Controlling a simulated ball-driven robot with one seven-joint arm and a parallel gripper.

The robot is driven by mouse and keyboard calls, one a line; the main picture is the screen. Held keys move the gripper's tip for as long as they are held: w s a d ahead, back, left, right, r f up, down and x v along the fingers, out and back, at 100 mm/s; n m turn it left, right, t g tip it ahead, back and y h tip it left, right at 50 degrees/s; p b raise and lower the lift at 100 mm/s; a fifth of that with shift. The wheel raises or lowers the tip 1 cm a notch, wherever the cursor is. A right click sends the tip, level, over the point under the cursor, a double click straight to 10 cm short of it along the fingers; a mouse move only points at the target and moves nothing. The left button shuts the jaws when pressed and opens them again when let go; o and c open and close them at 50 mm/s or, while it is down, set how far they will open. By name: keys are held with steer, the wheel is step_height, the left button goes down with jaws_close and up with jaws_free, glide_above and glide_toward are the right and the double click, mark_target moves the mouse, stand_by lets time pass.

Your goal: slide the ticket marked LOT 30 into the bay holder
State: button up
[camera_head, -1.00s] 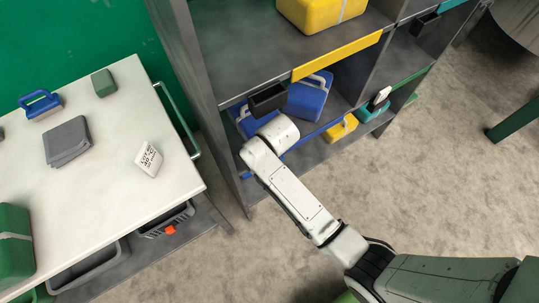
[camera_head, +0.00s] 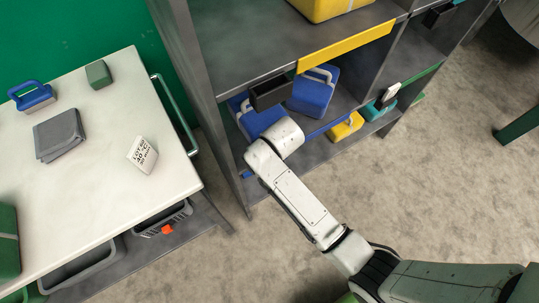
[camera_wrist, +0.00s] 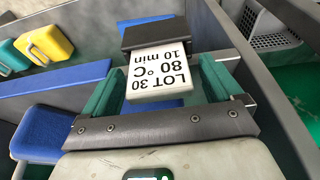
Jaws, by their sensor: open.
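The white ticket marked LOT 30, 80 °C, 10 min (camera_wrist: 158,75) shows in the wrist view, its far end at the dark bay holder (camera_wrist: 155,32); how deep it sits is hard to tell. My gripper (camera_wrist: 161,78) is open, its green fingers on either side of the ticket with a visible gap at each side. In the head view the dark holder (camera_head: 271,93) hangs at the shelf edge, left of the yellow strip. My gripper and this ticket are hidden there behind my white wrist.
Another white ticket (camera_head: 142,155) lies on the table (camera_head: 95,190); its lot number is hard to read. Blue cases (camera_head: 313,92) and a yellow case (camera_head: 345,127) stand in the shelf (camera_head: 240,60).

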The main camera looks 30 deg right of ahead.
steer(key=v, duration=1.2)
steer(key=shift+p, duration=0.4)
steer(key=s+d+f+g, duration=0.1)
steer(key=s+d, duration=0.3)
steer(key=s, duration=0.6)
steer(key=s+d+f+g, duration=0.1)
steer(key=s+d+f, duration=0.1)
steer(key=s, duration=0.8)
steer(key=shift+d+f+m, duration=0.2)
steer(key=shift+d+m, duration=0.1)
steer(key=shift+d, duration=0.6)
